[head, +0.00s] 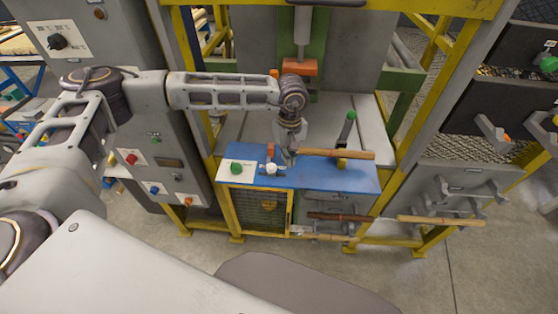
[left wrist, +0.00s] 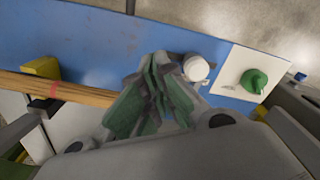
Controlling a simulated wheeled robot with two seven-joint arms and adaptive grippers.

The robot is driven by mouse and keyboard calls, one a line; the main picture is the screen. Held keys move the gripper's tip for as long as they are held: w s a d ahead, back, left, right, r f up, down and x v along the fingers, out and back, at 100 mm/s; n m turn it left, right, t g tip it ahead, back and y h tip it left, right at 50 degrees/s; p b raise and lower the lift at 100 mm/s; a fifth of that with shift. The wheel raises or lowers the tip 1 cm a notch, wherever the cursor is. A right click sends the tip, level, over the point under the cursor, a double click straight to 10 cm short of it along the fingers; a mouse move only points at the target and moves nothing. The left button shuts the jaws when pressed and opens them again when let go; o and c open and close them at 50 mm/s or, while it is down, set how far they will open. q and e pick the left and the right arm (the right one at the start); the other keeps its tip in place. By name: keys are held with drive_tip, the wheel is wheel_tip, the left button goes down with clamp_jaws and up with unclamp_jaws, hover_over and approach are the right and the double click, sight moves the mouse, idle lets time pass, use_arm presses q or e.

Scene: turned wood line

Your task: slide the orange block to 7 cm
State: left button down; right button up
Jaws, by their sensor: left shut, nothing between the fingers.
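A small upright orange block (head: 271,151) stands on the blue bench top (head: 330,180), just left of my left gripper. It is small here, and I cannot read any scale beside it. A white round knob (head: 271,169) sits in front of it. My left gripper (head: 289,159) points down over the bench, shut and empty, to the right of the block and knob. In the left wrist view its closed fingers (left wrist: 158,75) are beside the white knob (left wrist: 196,68); I cannot make out the orange block there. My right gripper is out of view.
A wooden rod (head: 335,153) lies right of the gripper near a yellow support (head: 342,163). A green-topped lever (head: 350,117) stands behind it. A green button (head: 236,168) is on a white plate at left. A larger orange part (head: 300,67) is on the press behind.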

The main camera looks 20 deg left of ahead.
use_arm(q)
drive_tip(key=shift+d+r, duration=0.1)
drive_tip(key=shift+r, duration=0.3)
idle(0.4)
